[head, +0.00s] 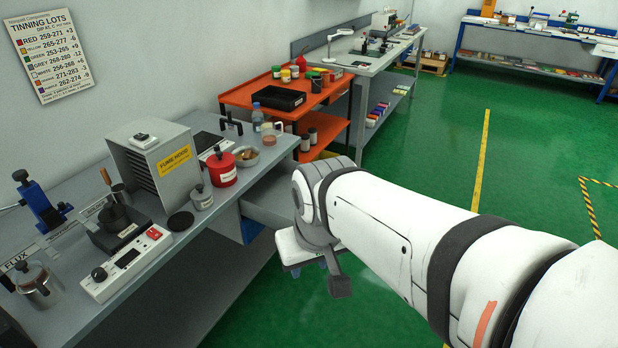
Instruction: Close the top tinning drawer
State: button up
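The grey top tinning drawer (268,203) sticks out from under the right end of the tinning bench (215,215), so it stands open. Its far end and front are hidden behind my arm. My gripper (338,284) is past the drawer's outer end, seen from above and partly covered by my own wrist. One dark finger-like part shows, pointing down over the green floor. I cannot tell whether it touches the drawer front, or whether its fingers are open or shut. A blue part (250,230) shows under the drawer.
The bench top holds a fume hood (160,165), a red pot (222,168), a bowl (246,155), a solder pot (117,217) and a flux jar (38,284). An orange cart (240,97) stands beyond the drawer. The green floor (430,140) to the right is clear.

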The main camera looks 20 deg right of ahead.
aim_at(269, 202)
jog(key=z, duration=0.65)
jog(key=i, duration=1)
jog(key=z, duration=0.35)
jog(key=k, duration=0.7)
jog(key=u, duration=0.35)
jog(key=i, duration=1)
jog(key=u, duration=0.1)
